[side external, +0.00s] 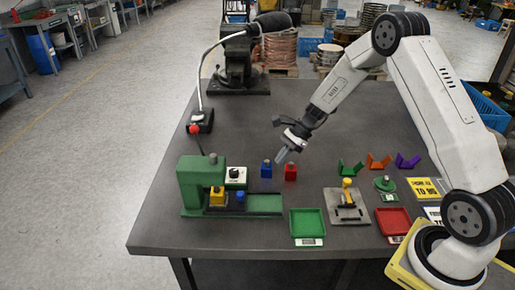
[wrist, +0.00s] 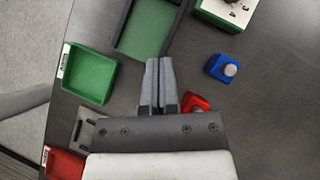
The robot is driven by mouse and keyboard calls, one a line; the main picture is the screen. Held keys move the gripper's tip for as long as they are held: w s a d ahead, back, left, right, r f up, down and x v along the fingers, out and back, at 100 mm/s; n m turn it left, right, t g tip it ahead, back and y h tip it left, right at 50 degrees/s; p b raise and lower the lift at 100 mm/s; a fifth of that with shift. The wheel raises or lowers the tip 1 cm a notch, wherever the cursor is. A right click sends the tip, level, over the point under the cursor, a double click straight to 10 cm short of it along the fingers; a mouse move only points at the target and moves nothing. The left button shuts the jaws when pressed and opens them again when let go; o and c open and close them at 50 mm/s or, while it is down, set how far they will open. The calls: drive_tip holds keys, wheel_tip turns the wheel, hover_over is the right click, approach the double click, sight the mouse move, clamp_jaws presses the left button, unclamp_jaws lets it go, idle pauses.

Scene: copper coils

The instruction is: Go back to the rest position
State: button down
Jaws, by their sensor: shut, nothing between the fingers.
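My gripper (side external: 281,155) is shut and empty, held above the table near the red block. In the wrist view its two fingers (wrist: 158,62) lie together with nothing between them. The red block (side external: 291,172) with a grey knob stands on the table beside the blue block (side external: 266,169). In the wrist view the red block (wrist: 195,102) is partly hidden by my gripper, and the blue block (wrist: 224,68) is to its right. I cannot see any marked rest position.
A green machine (side external: 200,180) holds a yellow block (side external: 217,197) and a small blue piece. A green tray (side external: 308,222), a red tray (side external: 393,221) and a metal plate fixture (side external: 347,207) are at the front. Coloured V-shaped holders (side external: 378,161) stand at right.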

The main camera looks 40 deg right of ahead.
drive_tip(key=s+a+r+n+h, duration=0.3)
drive_tip(key=s+a+r+n, duration=0.1)
drive_tip(key=s+n, duration=0.5)
drive_tip(key=s+a+r+n+h, duration=0.4)
drive_tip(key=s+n, duration=0.6)
drive_tip(key=n, duration=0.2)
